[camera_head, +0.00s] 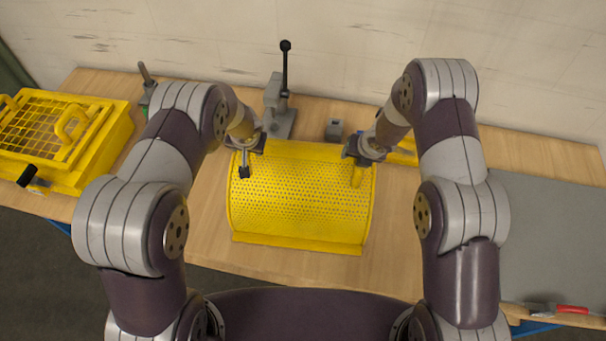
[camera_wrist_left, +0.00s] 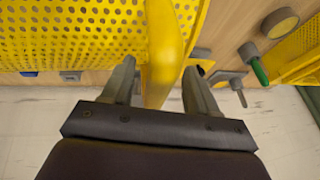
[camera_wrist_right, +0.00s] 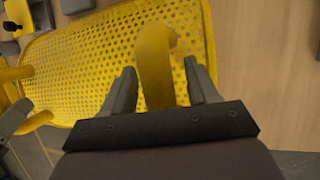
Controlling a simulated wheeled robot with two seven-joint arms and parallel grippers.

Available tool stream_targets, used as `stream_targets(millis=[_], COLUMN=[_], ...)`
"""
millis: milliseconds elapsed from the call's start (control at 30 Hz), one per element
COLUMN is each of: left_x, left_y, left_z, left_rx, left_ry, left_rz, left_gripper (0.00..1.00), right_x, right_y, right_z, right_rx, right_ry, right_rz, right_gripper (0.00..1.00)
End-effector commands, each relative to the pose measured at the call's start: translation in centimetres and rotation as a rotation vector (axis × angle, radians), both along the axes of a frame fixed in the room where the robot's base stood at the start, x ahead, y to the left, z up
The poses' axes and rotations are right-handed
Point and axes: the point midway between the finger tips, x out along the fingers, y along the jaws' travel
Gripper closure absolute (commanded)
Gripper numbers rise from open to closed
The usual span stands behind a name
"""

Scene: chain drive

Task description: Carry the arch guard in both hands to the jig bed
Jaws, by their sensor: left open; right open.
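The arch guard (camera_head: 300,200) is a yellow perforated curved sheet lying on the wooden bench in front of me. My left gripper (camera_head: 245,160) is at its left end; in the left wrist view its open fingers (camera_wrist_left: 158,70) stand on either side of a yellow handle (camera_wrist_left: 163,45). My right gripper (camera_head: 358,162) is at the right end; in the right wrist view its open fingers (camera_wrist_right: 160,70) straddle the other handle (camera_wrist_right: 155,60). I cannot tell whether any finger touches a handle. I cannot identify the jig bed with certainty.
A yellow mesh-topped box (camera_head: 70,135) stands at the left. A toggle clamp (camera_head: 280,105) with a black-knobbed lever and a small grey block (camera_head: 334,129) are behind the guard. A flat grey surface (camera_head: 550,240) lies at the right, with a red-handled tool (camera_head: 570,309) at the front edge.

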Motion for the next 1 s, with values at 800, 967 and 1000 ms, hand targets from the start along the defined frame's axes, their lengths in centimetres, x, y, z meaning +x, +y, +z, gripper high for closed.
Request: stream_targets(millis=[800, 967, 1000], left_x=[-0.02, -0.02, -0.02], left_y=[0.01, 0.01, 0.01], left_z=[0.02, 0.02, 0.02], left_rx=[0.0, 0.0, 0.0], left_ry=[0.0, 0.0, 0.0], left_rz=[0.0, 0.0, 0.0], left_gripper=[1.0, 1.0, 1.0], right_x=[0.02, 0.02, 0.02], right_y=[-0.02, -0.02, -0.02], right_z=[0.06, 0.06, 0.06], right_rx=[0.0, 0.0, 0.0], right_ry=[-0.001, -0.001, -0.001], right_rz=[0.0, 0.0, 0.0], right_gripper=[1.0, 1.0, 1.0])
